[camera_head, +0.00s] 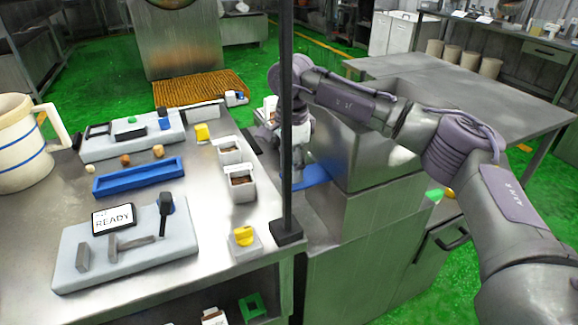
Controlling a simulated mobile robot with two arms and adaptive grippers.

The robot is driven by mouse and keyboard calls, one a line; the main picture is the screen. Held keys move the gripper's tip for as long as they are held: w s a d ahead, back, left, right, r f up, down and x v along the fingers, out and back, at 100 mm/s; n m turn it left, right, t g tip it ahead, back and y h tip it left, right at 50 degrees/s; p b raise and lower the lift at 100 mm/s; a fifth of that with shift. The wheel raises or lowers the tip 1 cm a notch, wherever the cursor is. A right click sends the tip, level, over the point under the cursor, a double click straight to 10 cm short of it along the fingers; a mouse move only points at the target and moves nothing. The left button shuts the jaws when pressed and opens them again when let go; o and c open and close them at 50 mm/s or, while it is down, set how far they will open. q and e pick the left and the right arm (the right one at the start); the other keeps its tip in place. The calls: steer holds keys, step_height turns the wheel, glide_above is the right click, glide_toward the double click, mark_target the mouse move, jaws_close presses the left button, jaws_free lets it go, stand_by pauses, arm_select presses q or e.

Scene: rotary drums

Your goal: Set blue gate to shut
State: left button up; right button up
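A flat blue plate (315,174), which may be the blue gate, sticks out at the left side of the steel box (375,158), near the box's base. My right arm reaches in from the right over the box. My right gripper (298,145) points down just above the blue plate. The dark upright post hides part of it, so I cannot tell whether its fingers are open or touch the plate. My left gripper is not in view.
The dark post (287,110) rises at the table's right edge, close to my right gripper. The table holds a blue tray (138,178), a second panel (130,138), white bins (241,184), a yellow knob (244,236) and a large mug (22,150).

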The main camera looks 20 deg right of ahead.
steer(key=shift+a+r, duration=0.15)
steer(key=shift+r, duration=0.1)
step_height(320, 180, up, 11)
steer(key=shift+r, duration=0.2)
stand_by(0.3)
